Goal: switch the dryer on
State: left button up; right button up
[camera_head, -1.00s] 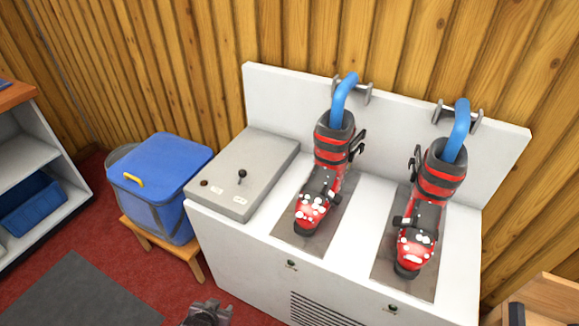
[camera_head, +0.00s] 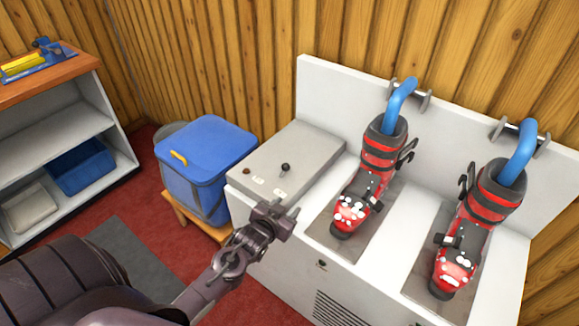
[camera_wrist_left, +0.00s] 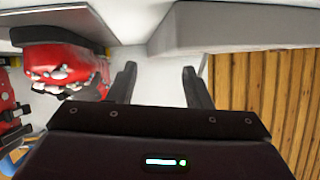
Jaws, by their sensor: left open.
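The dryer is a white cabinet (camera_head: 285,250) with a tall back panel. A grey control box (camera_head: 300,145) sits on its left end, with a black-knobbed lever (camera_head: 285,168), a small dark reddish lamp or button (camera_head: 247,171) and pale labels. I cannot tell which way the lever is set. My left gripper (camera_head: 286,208) is open and empty, in front of the control box's front edge, apart from the lever. The wrist view shows its two spread fingers (camera_wrist_left: 158,75), with part of the grey box (camera_wrist_left: 235,25) beyond. The lever is not visible there. My right gripper is not in view.
Two red-and-black ski boots (camera_head: 368,185) (camera_head: 470,240) stand on dark mats, with blue hoses (camera_head: 399,95) (camera_head: 522,150) in their tops. A blue-lidded bin (camera_head: 205,148) on a wooden stool stands left of the dryer. A shelf unit (camera_head: 60,125) is farther left.

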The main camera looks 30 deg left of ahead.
aim_at(286, 165)
pick_arm(q)
jog(key=w+a+t, duration=0.1)
jog(key=a, duration=0.1)
jog(key=w+a+r+t, duration=0.1)
jog(key=a+t, duration=0.1)
jog(key=w+a+r+t, duration=0.1)
jog(key=a, duration=0.1)
jog(key=shift+w+a+r+t, duration=0.2)
jog(key=shift+w+t, duration=0.2)
jog(key=shift+w+a, duration=0.2)
jog(key=shift+w, duration=1.75)
jog(key=shift+w+a, duration=0.15)
jog(key=shift+w, duration=1.75)
grip_shut()
